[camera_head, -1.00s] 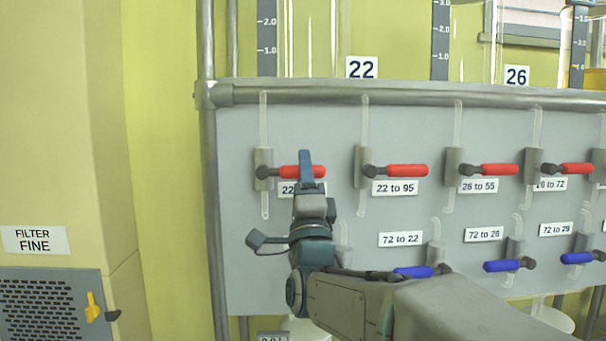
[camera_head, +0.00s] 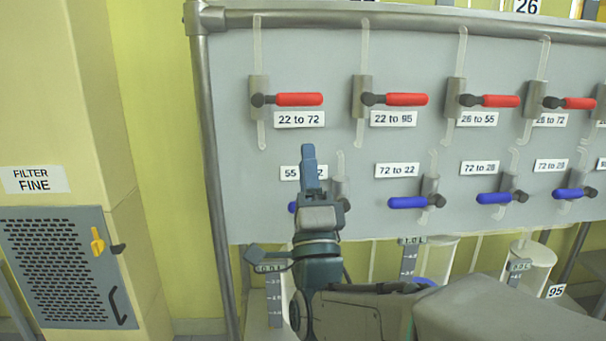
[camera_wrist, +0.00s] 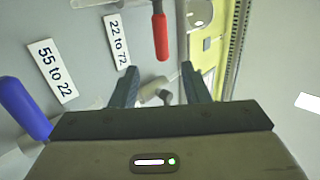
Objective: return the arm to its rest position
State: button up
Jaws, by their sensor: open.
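My gripper (camera_head: 308,160) is in front of the lower left of the grey valve panel (camera_head: 230,190), over the "55 to 22" label (camera_head: 289,173), which it partly covers in the head view. In the wrist view my gripper (camera_wrist: 158,82) has its two fingers apart with nothing held between them. The red "22 to 72" handle (camera_head: 299,99) lies horizontal above my gripper, apart from it; it also shows in the wrist view (camera_wrist: 161,36). The blue "55 to 22" handle (camera_wrist: 24,108) is at the left in the wrist view and mostly hidden behind my gripper in the head view.
More red handles, such as "22 to 95" (camera_head: 407,99), line the upper row, and blue ones, such as "72 to 22" (camera_head: 407,202), the lower row. A filter cabinet (camera_head: 75,265) with a yellow handle (camera_head: 97,240) stands at the left. Glass vessels (camera_head: 528,262) stand below the panel.

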jog(key=shift+s+f, duration=0.2)
jog(key=shift+s, duration=0.05)
jog(key=w+d+r+n+g+y+p, duration=0.15)
jog(key=w+n+g+p, duration=0.5)
jog(key=p, duration=0.65)
jog(key=s+d+r+n+g+h+p, duration=0.1)
jog(key=s+d+n+g+p, duration=0.3)
jog(key=s+g+p, duration=0.5)
jog(key=s+d+r+n+g+h+p, duration=0.1)
jog(key=s+d+n+g+p, duration=0.3)
jog(key=s+n+g+p, duration=0.2)
jog(key=s+g+p, duration=0.2)
jog(key=s+p, duration=0.2)
jog(key=s, duration=0.2)
jog(key=shift+s+d+n+g+p, duration=0.15)
jog(key=shift+d+n+g+p, duration=0.05)
jog(key=shift+n+g+p, duration=0.15)
jog(key=shift+h, duration=0.25)
jog(key=shift+c, duration=0.3)
jog(key=shift+c, duration=0.3)
jog(key=shift+d, duration=0.15)
